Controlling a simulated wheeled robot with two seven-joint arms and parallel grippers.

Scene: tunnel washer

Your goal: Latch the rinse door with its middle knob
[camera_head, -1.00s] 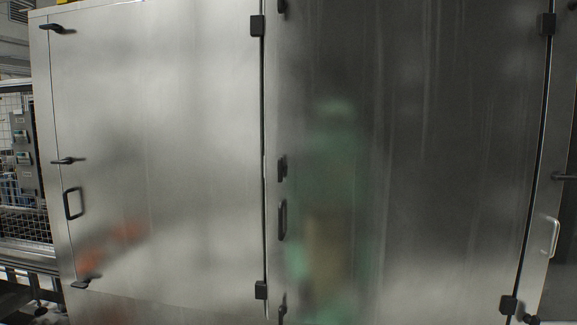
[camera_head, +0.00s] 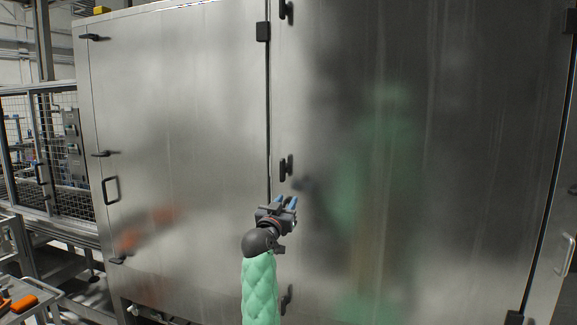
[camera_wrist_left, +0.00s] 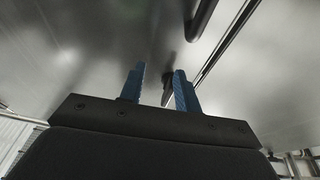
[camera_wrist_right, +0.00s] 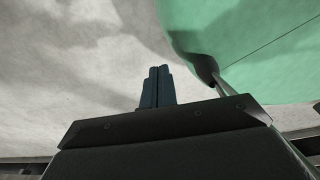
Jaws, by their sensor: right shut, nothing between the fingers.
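Two large steel doors stand side by side. The right-hand door (camera_head: 440,150) has dark knobs along its left edge: a top knob (camera_head: 286,10), a middle knob (camera_head: 286,167) and a bottom knob (camera_head: 286,298). No label tells which door is the rinse door. My left gripper (camera_head: 285,203) is open and empty, just below the middle knob in the picture, hiding that door's pull handle. In the left wrist view, a dark knob-like piece (camera_wrist_left: 167,84) shows beyond and between the spread blue fingers. My right gripper (camera_wrist_right: 158,86) is shut and empty, outside the head view.
The left-hand door (camera_head: 180,120) has its own latches (camera_head: 104,154) and a pull handle (camera_head: 111,190). A cart with orange items (camera_head: 22,303) stands at lower left, beside a mesh fence (camera_head: 30,140). Another pull handle (camera_head: 566,254) is at far right.

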